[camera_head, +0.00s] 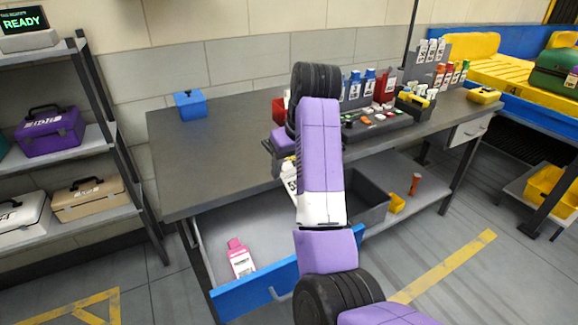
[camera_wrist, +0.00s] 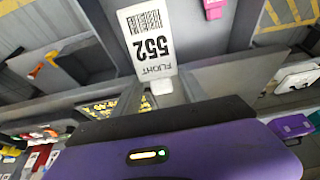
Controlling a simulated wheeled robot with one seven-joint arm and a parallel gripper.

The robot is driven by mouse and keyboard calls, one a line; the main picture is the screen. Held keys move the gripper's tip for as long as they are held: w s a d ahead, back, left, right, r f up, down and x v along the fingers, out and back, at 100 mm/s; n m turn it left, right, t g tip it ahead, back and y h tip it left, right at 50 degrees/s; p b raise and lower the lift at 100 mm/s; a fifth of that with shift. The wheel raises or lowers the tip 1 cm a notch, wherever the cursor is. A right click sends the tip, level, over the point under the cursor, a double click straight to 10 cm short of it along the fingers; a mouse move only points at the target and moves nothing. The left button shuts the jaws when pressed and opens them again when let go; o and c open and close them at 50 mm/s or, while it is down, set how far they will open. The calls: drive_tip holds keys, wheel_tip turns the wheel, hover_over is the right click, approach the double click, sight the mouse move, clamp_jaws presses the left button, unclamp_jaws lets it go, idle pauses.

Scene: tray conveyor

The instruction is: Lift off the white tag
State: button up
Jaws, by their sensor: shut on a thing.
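The white tag (camera_wrist: 148,38) shows large in the wrist view, printed with FLIGHT, 552 and a barcode. It hangs out past my gripper (camera_wrist: 163,92), which is shut on it; the fingertips are mostly hidden by the dark and purple gripper body. In the head view only a sliver of the tag (camera_head: 291,186) shows left of my purple arm, in front of the workbench edge. My gripper's purple body shows beside the arm there, but its fingers are hidden. No other thing touching the tag can be made out.
The grey workbench (camera_head: 220,150) carries a blue box (camera_head: 190,104) and several bottles and small parts at right. An open blue-fronted drawer (camera_head: 270,287) below holds a pink bottle (camera_head: 240,260). A grey bin (camera_head: 365,205) stands under the bench. Shelves with toolboxes (camera_head: 50,132) stand left.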

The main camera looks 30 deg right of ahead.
sight(289, 170)
drive_tip(key=shift+r+p, duration=3.2)
drive_tip(key=shift+p, duration=0.6)
